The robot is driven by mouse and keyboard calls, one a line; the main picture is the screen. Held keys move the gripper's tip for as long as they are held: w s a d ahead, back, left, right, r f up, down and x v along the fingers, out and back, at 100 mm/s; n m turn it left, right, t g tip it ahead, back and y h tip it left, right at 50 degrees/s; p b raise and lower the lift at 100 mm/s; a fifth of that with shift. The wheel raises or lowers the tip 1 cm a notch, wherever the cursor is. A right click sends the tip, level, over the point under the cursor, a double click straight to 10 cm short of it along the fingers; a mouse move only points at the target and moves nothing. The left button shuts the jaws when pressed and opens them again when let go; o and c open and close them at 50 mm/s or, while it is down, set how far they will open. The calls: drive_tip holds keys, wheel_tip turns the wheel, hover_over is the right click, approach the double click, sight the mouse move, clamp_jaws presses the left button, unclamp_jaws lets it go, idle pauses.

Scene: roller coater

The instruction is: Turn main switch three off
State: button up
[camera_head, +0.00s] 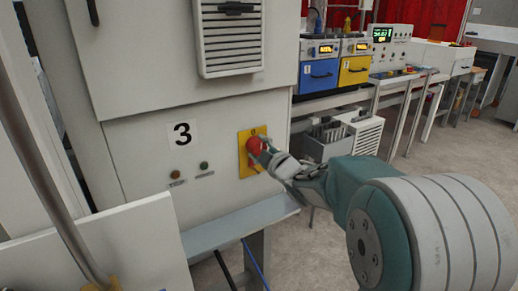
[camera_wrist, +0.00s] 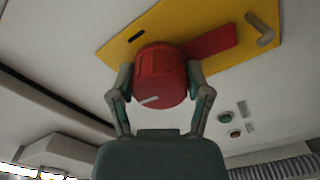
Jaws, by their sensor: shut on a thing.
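The main switch is a red rotary knob (camera_wrist: 160,76) with a red handle (camera_wrist: 212,45) on a yellow plate (camera_wrist: 122,44) in the wrist view. A white mark shows on the knob's face. In the head view the red knob (camera_head: 256,145) and yellow plate (camera_head: 244,156) sit on the white cabinet panel, right of a black "3" label (camera_head: 182,134). My gripper (camera_wrist: 160,82) has one finger on each side of the knob and is shut on it. In the head view my gripper (camera_head: 268,154) partly hides the knob and plate.
Two small buttons (camera_head: 190,169) sit on the panel left of the switch. A grey ledge (camera_head: 235,222) runs below it. A vented panel (camera_head: 230,40) is above. Blue (camera_head: 318,78) and yellow (camera_head: 354,72) units stand further right. Open floor (camera_head: 440,148) lies at right.

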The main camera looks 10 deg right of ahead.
drive_tip(key=shift+n, duration=0.6)
drive_tip(key=shift+f, duration=0.1)
drive_tip(key=o, duration=1.2)
drive_tip(key=shift+a, duration=0.15)
drive_tip(key=shift+c, duration=0.2)
drive_tip(key=shift+s, duration=0.2)
drive_tip(key=v, duration=1.1)
drive_tip(key=shift+s, duration=0.2)
